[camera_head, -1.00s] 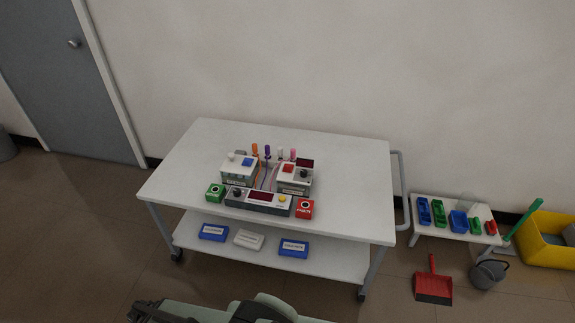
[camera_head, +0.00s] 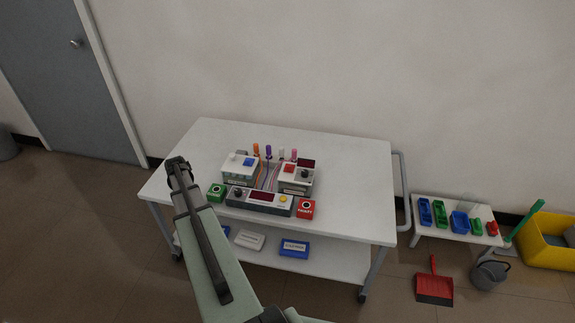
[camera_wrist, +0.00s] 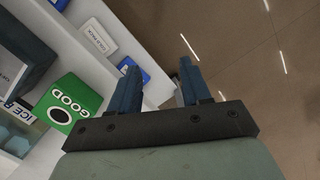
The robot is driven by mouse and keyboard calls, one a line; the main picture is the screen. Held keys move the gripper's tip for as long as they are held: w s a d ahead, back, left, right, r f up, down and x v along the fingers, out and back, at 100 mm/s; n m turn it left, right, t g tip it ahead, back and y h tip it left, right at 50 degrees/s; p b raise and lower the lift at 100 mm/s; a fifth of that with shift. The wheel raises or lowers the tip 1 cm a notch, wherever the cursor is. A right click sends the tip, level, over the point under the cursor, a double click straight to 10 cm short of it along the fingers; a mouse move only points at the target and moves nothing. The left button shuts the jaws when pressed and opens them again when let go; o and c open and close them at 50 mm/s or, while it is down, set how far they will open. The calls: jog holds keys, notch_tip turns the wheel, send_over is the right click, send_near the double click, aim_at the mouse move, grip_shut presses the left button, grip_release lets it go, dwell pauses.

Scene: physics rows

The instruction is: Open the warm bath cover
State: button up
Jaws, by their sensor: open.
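The warm bath appears to be the right one of two small grey boxes (camera_head: 296,188) on the table; its label is too small to read in the head view. A red block (camera_head: 288,168) sits on its pale top, with a dark knob and a red display beside it. The cover looks shut. My gripper (camera_head: 178,162) is over the table's left edge, left of both boxes and apart from them. In the wrist view my gripper (camera_wrist: 158,78) is open, with nothing between its fingers. The warm bath is not seen there.
The left box (camera_head: 240,180), with a blue block on top, reads "ICE B" in the wrist view. A green GOOD block (camera_head: 216,192), a control panel (camera_head: 258,208) and a red block (camera_head: 305,208) stand in front. Coloured tools stand behind. The table's (camera_head: 350,160) right side is clear.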

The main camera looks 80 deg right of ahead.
jog(key=shift+m+t, duration=0.3)
jog(key=shift+m, duration=0.2)
jog(key=s+d+r, duration=0.2)
jog(key=d, duration=0.1)
jog(key=s+d+r, duration=0.1)
jog(key=d+r, duration=0.1)
jog(key=d, duration=0.2)
jog(key=s+d+r, duration=0.2)
jog(key=d, duration=0.2)
jog(key=shift+s+r, duration=0.35)
jog(key=s+d+r, duration=0.3)
jog(key=s+d, duration=0.2)
jog(key=m+h, duration=0.2)
send_near(289, 166)
jog(key=shift+t, duration=0.3)
jog(key=f, duration=0.9)
jog(key=shift+s+d, duration=0.15)
jog(key=shift+s, duration=0.05)
grip_shut()
